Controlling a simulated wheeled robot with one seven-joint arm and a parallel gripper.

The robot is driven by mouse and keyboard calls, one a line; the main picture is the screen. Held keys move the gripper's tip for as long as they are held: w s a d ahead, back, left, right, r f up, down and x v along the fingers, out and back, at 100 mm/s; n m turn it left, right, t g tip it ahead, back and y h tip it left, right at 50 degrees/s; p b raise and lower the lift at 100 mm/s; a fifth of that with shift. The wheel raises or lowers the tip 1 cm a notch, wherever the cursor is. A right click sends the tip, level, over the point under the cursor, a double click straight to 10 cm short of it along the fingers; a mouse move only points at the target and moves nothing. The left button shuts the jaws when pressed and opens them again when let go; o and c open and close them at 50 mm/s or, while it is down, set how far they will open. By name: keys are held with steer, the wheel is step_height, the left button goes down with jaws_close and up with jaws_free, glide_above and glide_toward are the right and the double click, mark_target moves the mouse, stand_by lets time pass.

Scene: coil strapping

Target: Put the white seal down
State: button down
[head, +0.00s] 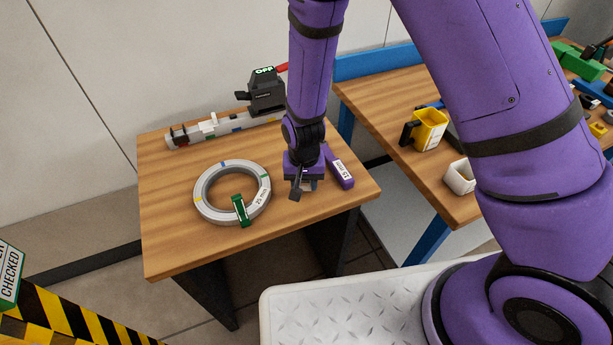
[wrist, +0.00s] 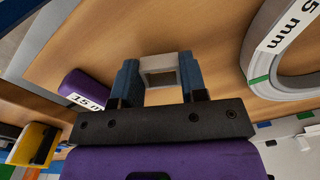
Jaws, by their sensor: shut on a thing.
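The white seal (wrist: 160,64) is a small, pale, square hollow piece. In the wrist view it sits between the two blue fingertips of my gripper (wrist: 158,76), which is shut on it. In the head view my gripper (head: 304,184) points down over the right part of the wooden table (head: 190,237), between the grey ring and the purple block. The seal is mostly hidden there. I cannot tell whether it touches the tabletop.
A grey coil ring (head: 207,207) with a green clip (head: 241,211) lies left of my gripper. A purple block (head: 340,168) marked 15 mm lies close on the right. A black tool (head: 267,92) stands at the back. The table's front is clear.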

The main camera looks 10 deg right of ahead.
steer(key=shift+f, duration=0.5)
steer(key=shift+f, duration=0.1)
steer(key=c, duration=0.7)
jaws_free()
steer(key=shift+o, duration=0.2)
step_height(320, 180, up, 12)
